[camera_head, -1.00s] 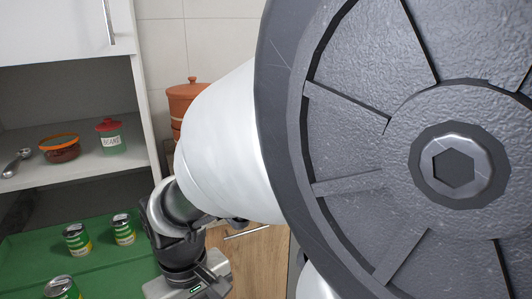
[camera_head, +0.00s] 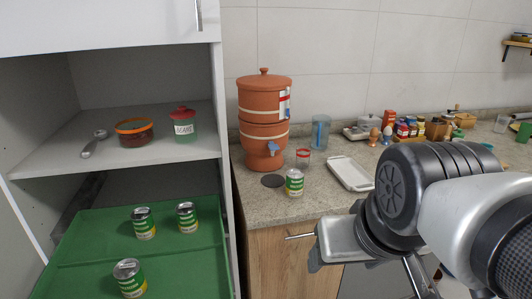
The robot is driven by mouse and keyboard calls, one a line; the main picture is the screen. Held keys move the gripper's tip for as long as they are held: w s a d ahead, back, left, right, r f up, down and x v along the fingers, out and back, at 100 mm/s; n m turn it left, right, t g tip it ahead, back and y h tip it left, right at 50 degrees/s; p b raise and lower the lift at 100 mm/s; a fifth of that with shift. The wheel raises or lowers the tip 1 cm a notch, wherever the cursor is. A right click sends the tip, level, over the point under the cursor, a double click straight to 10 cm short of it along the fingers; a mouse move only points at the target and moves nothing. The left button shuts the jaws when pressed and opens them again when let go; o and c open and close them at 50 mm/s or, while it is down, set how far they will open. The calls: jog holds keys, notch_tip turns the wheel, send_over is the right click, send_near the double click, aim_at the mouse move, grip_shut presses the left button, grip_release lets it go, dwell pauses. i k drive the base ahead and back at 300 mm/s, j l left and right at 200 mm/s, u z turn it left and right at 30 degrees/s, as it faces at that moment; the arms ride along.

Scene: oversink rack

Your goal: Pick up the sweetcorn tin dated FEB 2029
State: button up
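Three green, white and yellow tins stand upright on the green tray: a back-left tin (camera_head: 143,223), a back-right tin (camera_head: 187,217) and a front tin (camera_head: 129,279). A similar tin (camera_head: 294,183) stands on the counter, near its front edge. The dates are too small to read, so I cannot tell which tin reads FEB 2029. My gripper (camera_head: 314,262) is in front of the counter, right of and below the counter tin in the picture, apart from all the tins. Its fingers are mostly hidden behind its body, and its opening cannot be made out.
The green tray (camera_head: 85,250) sits low in an open white cabinet. A shelf (camera_head: 60,160) above it holds a spoon, a bowl and a BEANS jar (camera_head: 184,126). A terracotta water filter (camera_head: 265,120) and a white tray (camera_head: 350,173) flank the counter tin.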

aim_at(295, 181)
jog(key=i+l, duration=0.2)
jog(key=i, duration=0.25)
jog(key=i+l, duration=0.25)
jog(key=i, duration=0.25)
